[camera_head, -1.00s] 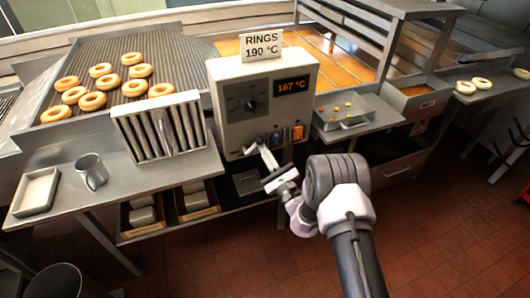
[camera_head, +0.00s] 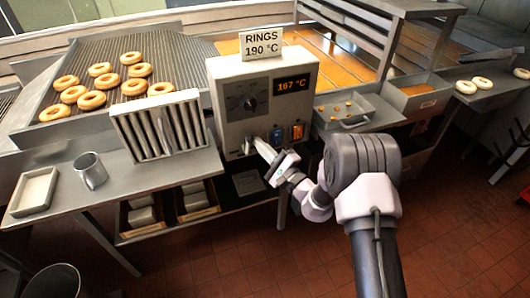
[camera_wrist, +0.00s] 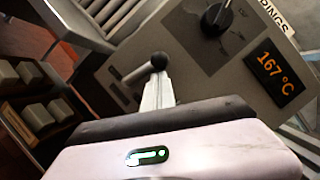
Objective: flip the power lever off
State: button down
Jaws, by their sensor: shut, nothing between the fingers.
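The control box (camera_head: 232,88) stands upright with a dial and a lit 167 °C display. It also shows in the wrist view (camera_wrist: 190,55). In the head view the fingers largely hide the lever.
A blue switch (camera_head: 275,136) and an orange switch (camera_head: 297,132) sit just right of my fingers. A ribbed rack (camera_head: 160,128) stands left of the box. A tray with small pieces (camera_head: 345,113) is to the right.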

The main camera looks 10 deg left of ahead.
jog(key=n, duration=0.2)
jog(key=n+g, duration=0.1)
jog(key=shift+s+a+r+b, duration=0.3)
jog(key=shift+a+r, duration=0.1)
jog(key=n, duration=0.2)
jog(key=a+h+b, duration=0.1)
jog(key=shift+s+r+n+g, duration=0.25)
jog(key=shift+s+n+g, duration=0.1)
jog(key=shift+n+g, duration=0.05)
jog(key=n+b, duration=0.1)
jog(key=s+a+n+h+b, duration=0.1)
jog(key=n, duration=0.1)
jog(key=shift+a+g+b, duration=0.2)
jog(key=shift+g+b, duration=0.1)
jog(key=shift+b, duration=0.1)
jog(key=shift+s+a+h+b, duration=0.1)
jog(key=shift+a+h+b, duration=0.15)
jog(key=shift+b, duration=0.25)
jog(key=shift+s+r, duration=0.1)
